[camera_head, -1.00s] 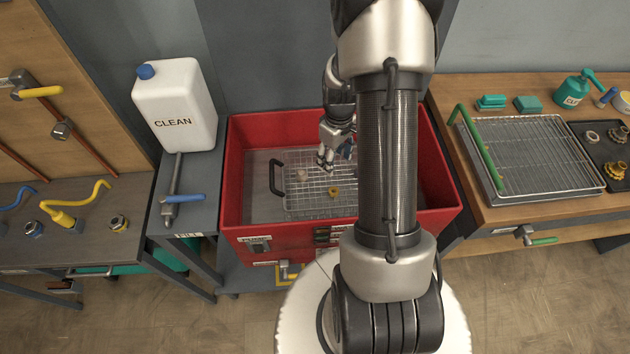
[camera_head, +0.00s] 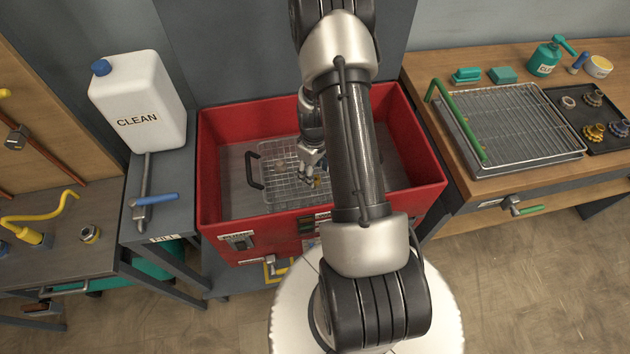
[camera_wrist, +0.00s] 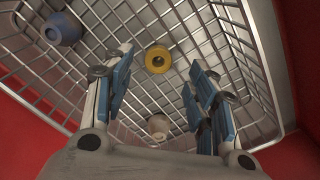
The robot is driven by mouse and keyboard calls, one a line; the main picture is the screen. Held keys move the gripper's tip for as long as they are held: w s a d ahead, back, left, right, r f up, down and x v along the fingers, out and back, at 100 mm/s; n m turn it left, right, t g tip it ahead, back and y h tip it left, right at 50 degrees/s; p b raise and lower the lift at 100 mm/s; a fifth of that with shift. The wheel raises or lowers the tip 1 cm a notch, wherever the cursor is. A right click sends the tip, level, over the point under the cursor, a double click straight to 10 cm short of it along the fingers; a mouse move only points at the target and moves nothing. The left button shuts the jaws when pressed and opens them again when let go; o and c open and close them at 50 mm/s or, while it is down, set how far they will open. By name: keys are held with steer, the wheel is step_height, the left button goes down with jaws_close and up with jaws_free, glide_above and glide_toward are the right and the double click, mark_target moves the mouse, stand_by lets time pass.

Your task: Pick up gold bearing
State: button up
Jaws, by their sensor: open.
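The gold bearing (camera_wrist: 158,59) is a yellow ring with a dark hole, lying in the wire basket (camera_wrist: 245,57). In the wrist view it appears just beyond the fingertips of my gripper (camera_wrist: 160,82), roughly midway between them. The fingers with blue pads are spread apart and hold nothing. In the head view, my gripper (camera_head: 309,174) is over the basket (camera_head: 262,148), and the gold bearing (camera_head: 317,183) shows only in part beside the fingers. Whether the fingers touch it cannot be told.
A blue part (camera_wrist: 62,28) and a pale part (camera_wrist: 158,126) also lie in the basket. The red tub (camera_head: 213,150) walls the basket in. A jug (camera_head: 137,98) stands left. A bench with a wire rack (camera_head: 515,125) and a tray of several parts (camera_head: 565,112) is right.

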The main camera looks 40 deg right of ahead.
mark_target(315, 176)
step_height(315, 176, down, 4)
steer(key=shift+d+r+b, duration=0.15)
steer(key=shift+b, duration=0.35)
steer(key=shift+r, duration=0.1)
steer(key=shift+c, duration=0.4)
steer(key=c, duration=1.1)
